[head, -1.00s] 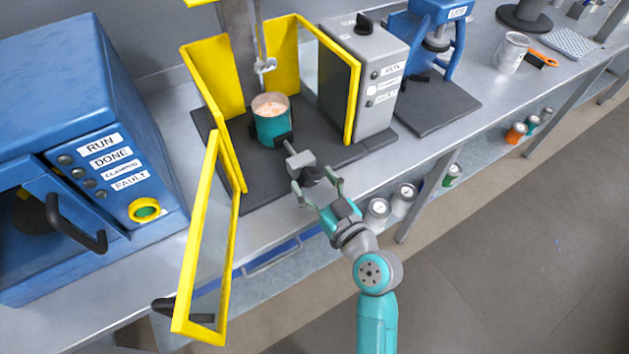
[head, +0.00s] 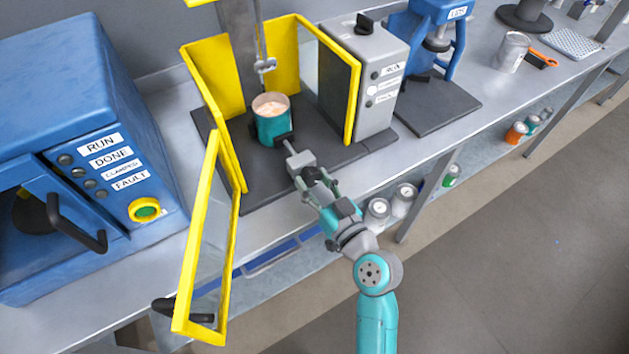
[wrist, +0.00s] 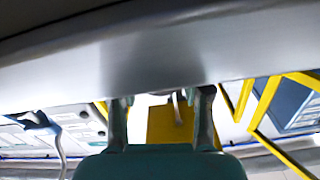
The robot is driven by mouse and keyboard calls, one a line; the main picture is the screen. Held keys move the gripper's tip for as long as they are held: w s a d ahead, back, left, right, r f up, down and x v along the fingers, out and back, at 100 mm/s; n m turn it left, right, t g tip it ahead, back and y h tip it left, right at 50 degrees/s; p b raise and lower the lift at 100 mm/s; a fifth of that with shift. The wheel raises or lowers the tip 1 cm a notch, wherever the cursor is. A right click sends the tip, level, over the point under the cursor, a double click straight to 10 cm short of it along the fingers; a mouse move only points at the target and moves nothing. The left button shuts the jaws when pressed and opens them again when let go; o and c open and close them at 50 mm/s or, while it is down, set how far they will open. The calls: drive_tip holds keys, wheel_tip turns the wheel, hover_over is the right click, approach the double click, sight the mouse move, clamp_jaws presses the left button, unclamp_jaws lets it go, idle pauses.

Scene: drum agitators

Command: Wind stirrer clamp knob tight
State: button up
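The stirrer clamp has a grey block (head: 299,160) at the front of the dark base, with a black knob (head: 313,174) on its near side. My gripper (head: 314,181) reaches it from the front, with one finger on each side of the knob. The fingers look closed on the knob, which is partly hidden by them. In the wrist view the two fingers of my gripper (wrist: 163,105) stand apart, and I cannot make out the knob there. A teal drum (head: 272,124) with pale contents stands upright behind the clamp, below the stirrer shaft (head: 263,45).
A yellow-framed guard door (head: 208,250) hangs open to the left of my arm. Yellow guard panels (head: 212,90) flank the drum. A blue machine (head: 80,130) stands left, and a grey control box (head: 370,75) right. Cans (head: 377,209) sit on the shelf below the bench.

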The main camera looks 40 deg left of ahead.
drive_tip(key=o, duration=0.4)
drive_tip(key=v, duration=1.2)
